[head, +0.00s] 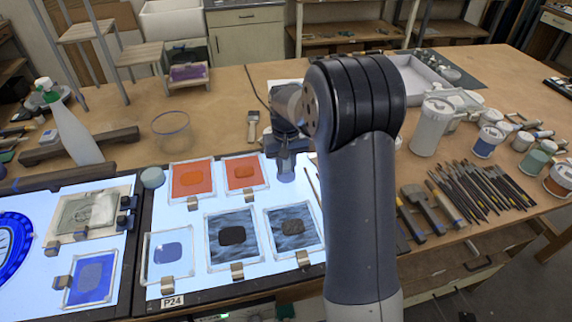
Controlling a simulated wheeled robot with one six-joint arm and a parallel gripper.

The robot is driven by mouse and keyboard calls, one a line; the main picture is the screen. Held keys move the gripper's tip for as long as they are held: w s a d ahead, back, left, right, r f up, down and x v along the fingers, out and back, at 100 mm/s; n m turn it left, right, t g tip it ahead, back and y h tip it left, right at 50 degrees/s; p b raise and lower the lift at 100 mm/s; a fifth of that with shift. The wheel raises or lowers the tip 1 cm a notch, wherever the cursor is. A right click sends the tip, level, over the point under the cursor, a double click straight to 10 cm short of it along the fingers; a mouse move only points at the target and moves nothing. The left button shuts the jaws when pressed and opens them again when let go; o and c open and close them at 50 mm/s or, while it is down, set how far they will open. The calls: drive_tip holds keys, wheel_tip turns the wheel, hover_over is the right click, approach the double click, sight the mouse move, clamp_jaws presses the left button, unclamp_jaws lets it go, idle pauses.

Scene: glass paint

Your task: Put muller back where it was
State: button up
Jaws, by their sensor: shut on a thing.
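My gripper (285,150) is at the centre, just left of my forearm, pointing down over the upper right part of the lit panel (185,220). It is shut on a small grey-blue, see-through piece, which looks like the glass muller (287,172). The muller is upright below the fingers, its upper part hidden by them. I cannot tell whether its base touches the panel. My arm hides the panel's right edge and part of the table behind it.
Framed glass samples, orange (192,180), dark (232,236) and blue (168,252), lie on the panel with metal clips. A clear jar (172,131) and a white spray bottle (75,132) stand behind. Brushes (480,185) and paint jars (489,140) fill the right.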

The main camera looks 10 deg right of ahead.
drive_tip(key=shift+f, duration=0.3)
drive_tip(key=o, duration=1)
drive_tip(key=shift+c, duration=0.2)
drive_tip(key=shift+r, duration=0.1)
wheel_tip(320, 180, up, 11)
drive_tip(key=shift+f+b, duration=0.15)
drive_tip(key=shift+b, duration=0.6)
wheel_tip(320, 180, down, 11)
drive_tip(key=shift+r+p, duration=0.1)
drive_tip(key=shift+p, duration=0.55)
drive_tip(key=shift+r, duration=0.1)
